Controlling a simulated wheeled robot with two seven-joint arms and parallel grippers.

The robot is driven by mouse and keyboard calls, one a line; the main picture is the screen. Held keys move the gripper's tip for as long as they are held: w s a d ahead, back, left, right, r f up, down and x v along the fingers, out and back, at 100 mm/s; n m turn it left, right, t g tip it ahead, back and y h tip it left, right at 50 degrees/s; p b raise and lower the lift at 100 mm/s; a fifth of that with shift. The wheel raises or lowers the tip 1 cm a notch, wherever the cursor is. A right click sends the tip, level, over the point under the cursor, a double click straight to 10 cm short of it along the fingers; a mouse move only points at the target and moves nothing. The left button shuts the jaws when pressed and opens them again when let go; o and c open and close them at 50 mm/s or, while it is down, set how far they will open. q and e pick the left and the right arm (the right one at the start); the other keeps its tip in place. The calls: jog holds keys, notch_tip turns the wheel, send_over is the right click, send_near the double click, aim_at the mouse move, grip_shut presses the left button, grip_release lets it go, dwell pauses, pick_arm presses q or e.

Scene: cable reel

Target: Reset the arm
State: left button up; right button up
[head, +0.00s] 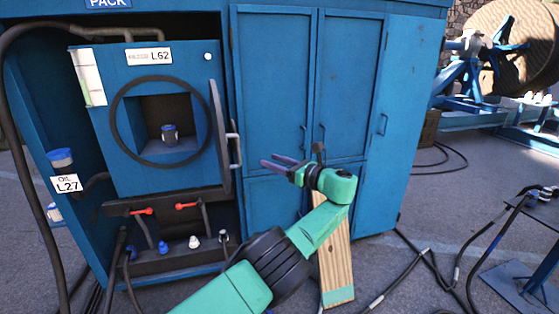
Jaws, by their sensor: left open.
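My left arm, green with black joint covers, reaches up from the bottom of the head view. My left gripper (272,162) is open and empty, in front of the blue cabinet's lower doors. Its fingers point left toward the open round hatch door. My right gripper is not in view.
Red-handled valves (142,211) sit below. A wooden plank (336,260) stands behind my arm. Cables lie on the floor at right, near a cable reel (515,45).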

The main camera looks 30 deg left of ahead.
pick_arm(q)
notch_tip(320, 180, down, 20)
jog(key=f+t+h, duration=0.1)
jog(key=h, duration=0.3)
jog(key=s+d+f+n+h, duration=0.1)
jog(key=s+f+h, duration=0.3)
jog(key=f, duration=0.7)
jog(key=s+d+f+n+h, duration=0.15)
jog(key=s+f, duration=0.35)
jog(key=f, duration=0.6)
jog(key=s+d+f+n+g+h+p, duration=0.1)
jog(key=s+d+f+n+h, duration=0.1)
jog(key=s+f, duration=0.65)
jog(key=s+d+f+n+g+h, duration=0.1)
jog(key=s+d+f+n+h, duration=0.2)
jog(key=s+f, duration=0.5)
jog(key=s+d+f+n+h, duration=0.1)
jog(key=s+f+n, duration=0.1)
jog(key=s, duration=0.6)
jog(key=s+d+f+n+h, duration=0.1)
jog(key=s+n, duration=0.3)
jog(key=s, duration=0.5)
jog(key=s+d+f+n+h, duration=0.1)
jog(key=s+f+n, duration=0.2)
jog(key=s, duration=0.6)
jog(key=shift+f+p, duration=0.3)
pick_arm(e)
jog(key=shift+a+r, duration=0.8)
